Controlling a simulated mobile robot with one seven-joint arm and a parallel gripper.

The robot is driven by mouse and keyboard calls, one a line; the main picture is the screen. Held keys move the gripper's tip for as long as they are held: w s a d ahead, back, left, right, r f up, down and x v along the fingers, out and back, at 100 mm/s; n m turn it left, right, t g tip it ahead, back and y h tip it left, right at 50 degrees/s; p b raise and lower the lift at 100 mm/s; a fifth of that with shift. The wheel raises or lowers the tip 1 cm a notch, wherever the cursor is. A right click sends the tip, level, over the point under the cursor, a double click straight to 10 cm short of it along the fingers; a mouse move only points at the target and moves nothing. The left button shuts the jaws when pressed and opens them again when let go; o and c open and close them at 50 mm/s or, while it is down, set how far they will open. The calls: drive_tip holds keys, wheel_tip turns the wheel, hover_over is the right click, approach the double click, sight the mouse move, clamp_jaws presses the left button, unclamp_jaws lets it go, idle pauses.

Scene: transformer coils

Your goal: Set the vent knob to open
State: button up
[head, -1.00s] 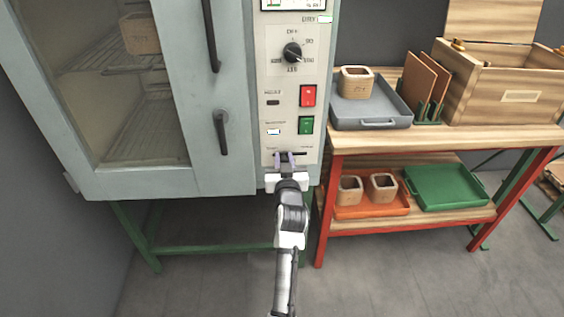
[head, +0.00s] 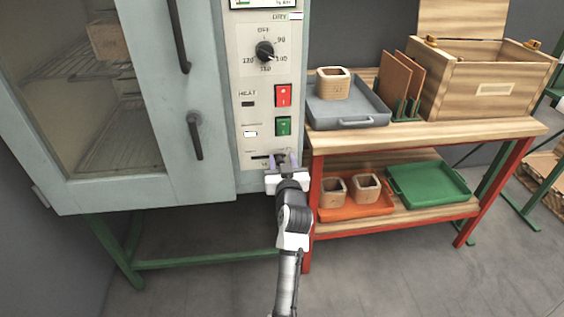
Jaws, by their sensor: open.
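The vent control is at the bottom of the oven's control panel (head: 252,100), as a dark horizontal slot (head: 261,156). My gripper (head: 279,158) is at the right end of this slot, with its purple-grey fingers open and pointing at the panel. A small dark shape, apparently the vent knob (head: 281,157), shows between the fingers. The fingers hide most of it, and I cannot tell whether they touch it. The labels by the slot are too small to read.
Above the slot are a green switch (head: 283,126), a red switch (head: 283,95) and a black dial (head: 265,52). The oven door handle (head: 194,136) is to the left. A wooden bench (head: 430,133) with trays stands close on the right.

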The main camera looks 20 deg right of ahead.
drive_tip(key=b+v, duration=0.2)
drive_tip(key=v, duration=1.2)
drive_tip(key=shift+w, duration=0.15)
